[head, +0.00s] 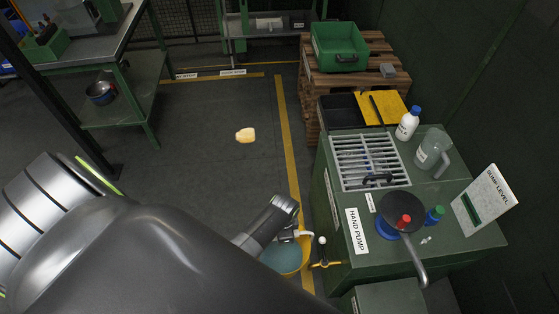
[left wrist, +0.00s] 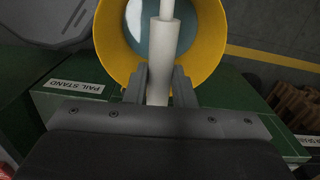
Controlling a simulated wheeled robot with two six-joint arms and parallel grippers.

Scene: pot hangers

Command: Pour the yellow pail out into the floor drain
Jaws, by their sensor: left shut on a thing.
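The yellow pail (head: 303,260) is low in the middle of the head view, with bluish liquid inside. It also shows in the left wrist view (left wrist: 208,45), where its white handle grip (left wrist: 157,80) lies between my left gripper's fingers (left wrist: 160,85). My left gripper (head: 296,232) is shut on that grip at the pail. Whether the pail hangs free or rests on something cannot be told. A metal grate (head: 366,160) is set in the top of the green cabinet to the right. I cannot make out a drain in the floor. My right gripper is not in view.
The hand-pump cabinet (head: 450,238) holds a black pan (head: 400,212), a white bottle (head: 408,124) and a clear jug (head: 433,150). A small pump lever or tap (head: 322,253) juts out by the pail.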

